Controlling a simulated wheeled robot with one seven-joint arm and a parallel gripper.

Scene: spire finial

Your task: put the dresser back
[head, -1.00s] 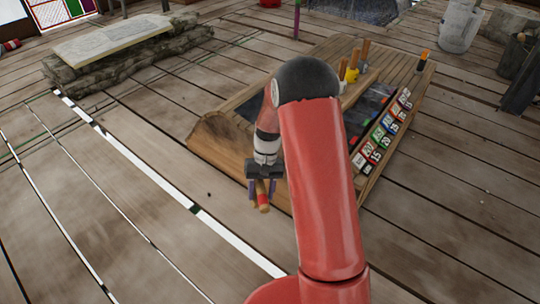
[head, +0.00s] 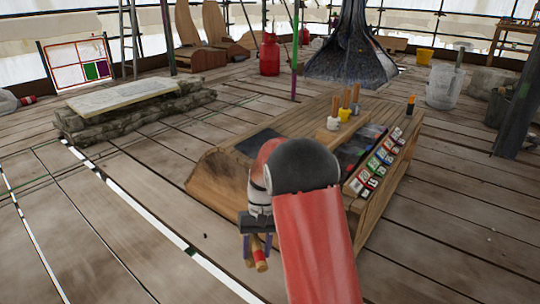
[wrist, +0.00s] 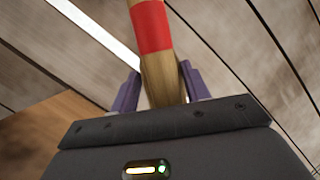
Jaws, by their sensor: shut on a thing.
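My gripper (head: 257,250) is shut on a wooden tool (head: 260,264) with a red band, seemingly the dresser. In the wrist view the tool's round wooden shaft and red band (wrist: 151,28) stand between the two purple fingers (wrist: 158,88). The tool hangs in front of the near left side of a low wooden bench (head: 222,187), over the plank floor. My arm hides part of the bench's near side.
Numbered coloured boxes (head: 375,166) line the bench's right side, beside dark trays. A dark pad (head: 258,141) lies on its top; an orange-topped tool (head: 410,105) stands at its far right corner. A stone-edged slab (head: 120,97) lies left. Floor between is clear.

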